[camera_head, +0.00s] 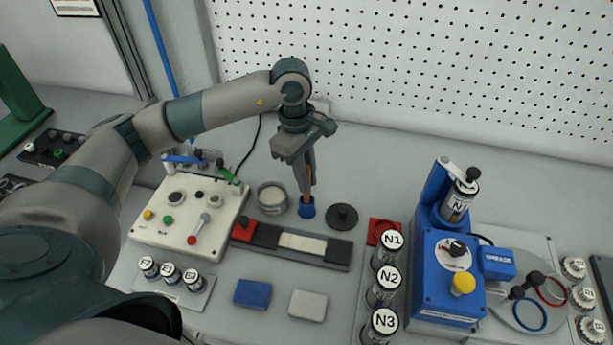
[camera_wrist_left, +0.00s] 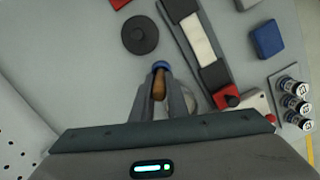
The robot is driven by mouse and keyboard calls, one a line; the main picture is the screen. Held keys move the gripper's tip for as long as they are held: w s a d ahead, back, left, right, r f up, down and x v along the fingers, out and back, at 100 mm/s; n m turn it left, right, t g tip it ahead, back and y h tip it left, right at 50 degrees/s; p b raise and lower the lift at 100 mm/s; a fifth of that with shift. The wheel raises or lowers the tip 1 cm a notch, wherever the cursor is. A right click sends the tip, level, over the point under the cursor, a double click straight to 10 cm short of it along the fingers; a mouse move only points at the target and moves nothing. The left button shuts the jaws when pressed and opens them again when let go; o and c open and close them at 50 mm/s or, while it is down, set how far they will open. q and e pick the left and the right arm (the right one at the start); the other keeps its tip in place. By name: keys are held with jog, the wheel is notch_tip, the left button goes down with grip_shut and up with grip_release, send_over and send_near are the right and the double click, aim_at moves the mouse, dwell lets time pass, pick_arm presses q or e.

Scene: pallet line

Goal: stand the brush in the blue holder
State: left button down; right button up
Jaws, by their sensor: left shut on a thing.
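The brush (camera_head: 309,181) has a brown wooden handle and is upright, or nearly so, between the fingers of my left gripper (camera_head: 307,180). The left gripper is shut on it. The blue holder (camera_head: 306,209) is a small cup on the table, directly below the fingertips. The brush's lower end appears to be at or in the cup; I cannot tell how deep. In the left wrist view the brush handle (camera_wrist_left: 159,85) shows between the fingers, with the blue holder (camera_wrist_left: 161,65) just beyond it. My right gripper is not in view.
A round tin (camera_head: 272,198) stands close left of the holder, and a black disc with a knob (camera_head: 342,216) lies to its right. A dark strip with a pale pad (camera_head: 303,243) lies in front. A white control box (camera_head: 188,213) is at left, a blue machine (camera_head: 447,270) at right.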

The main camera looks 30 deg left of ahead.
pick_arm(q)
jog(key=c, duration=1.7)
grip_release()
jog(key=shift+c, duration=0.2)
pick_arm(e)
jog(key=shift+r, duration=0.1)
